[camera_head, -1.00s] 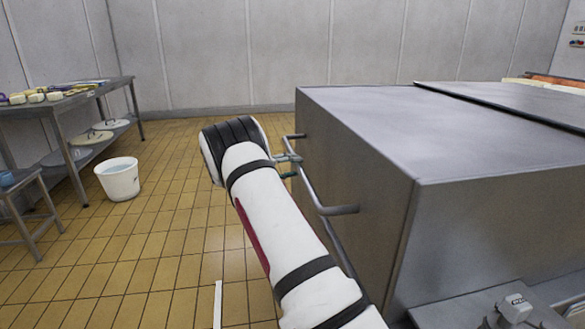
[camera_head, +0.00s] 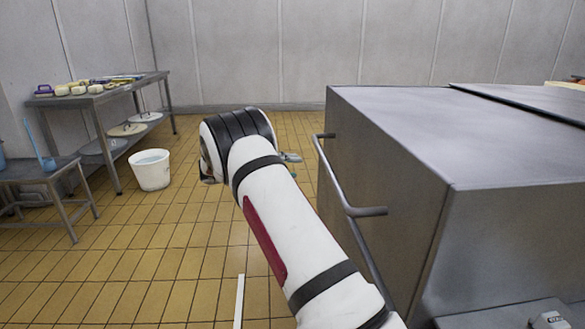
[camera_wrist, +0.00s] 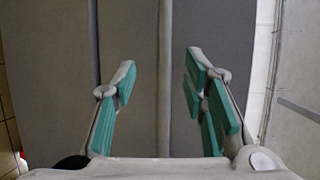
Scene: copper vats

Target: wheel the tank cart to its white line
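The tank cart (camera_head: 395,205) is a large grey metal box on the right of the head view. A bar handle (camera_head: 336,180) runs along its left side. My gripper (camera_head: 291,158) is just left of the handle's far part, with a small gap in the head view; my wrist partly hides it. In the wrist view my gripper (camera_wrist: 163,95) is open, its green-padded fingers wide apart. A grey bar (camera_wrist: 165,60), apparently the handle, runs between them in the picture, with no finger touching it. A white line (camera_head: 239,300) lies on the floor left of my forearm.
A metal table (camera_head: 110,95) with several small items stands at the back left. A white bucket (camera_head: 150,172) is on the floor beside it, and a low stool (camera_head: 62,180) is at the left edge. The tiled floor (camera_head: 150,245) between is clear.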

